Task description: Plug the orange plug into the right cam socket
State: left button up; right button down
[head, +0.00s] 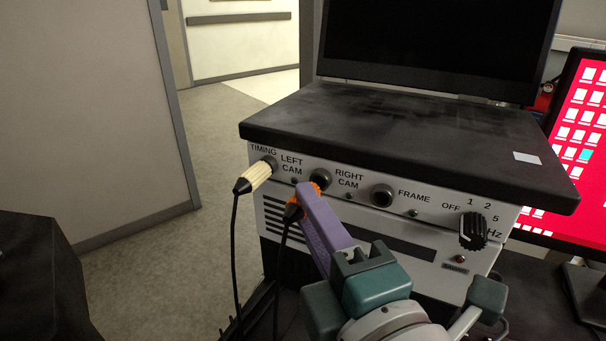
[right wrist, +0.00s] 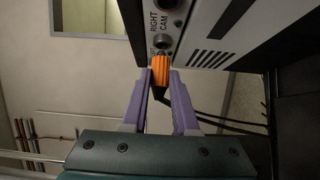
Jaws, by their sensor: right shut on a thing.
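The orange plug (head: 319,180) is between the purple fingers of my right gripper (head: 305,196), which is shut on it. In the right wrist view the plug (right wrist: 160,68) is between the fingertips of the gripper (right wrist: 161,80), its front end close to a round socket (right wrist: 162,42). That socket (head: 321,176) lies between the LEFT CAM and RIGHT CAM labels. I cannot tell whether the plug touches it. Another open socket (head: 382,195) is between the RIGHT CAM and FRAME labels. A black cable hangs from the plug. My left gripper is not in view.
A cream plug (head: 254,176) with a black cable is in the leftmost socket by the TIMING label. A black rotary knob (head: 473,231) is at the panel's right. The panel's black top (head: 400,135) overhangs the sockets. A monitor (head: 580,150) stands at right.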

jog(key=shift+w+d, duration=0.35)
jog(key=shift+w, duration=0.3)
dwell(0.4)
jog(key=shift+w+d+f, duration=0.1)
dwell(0.4)
jog(key=c, duration=1.1)
grip_release()
jog(key=shift+o, duration=1.4)
jog(key=shift+w, duration=0.1)
jog(key=shift+o, duration=1.1)
jog(key=shift+o, duration=0.3)
jog(key=o, duration=0.4)
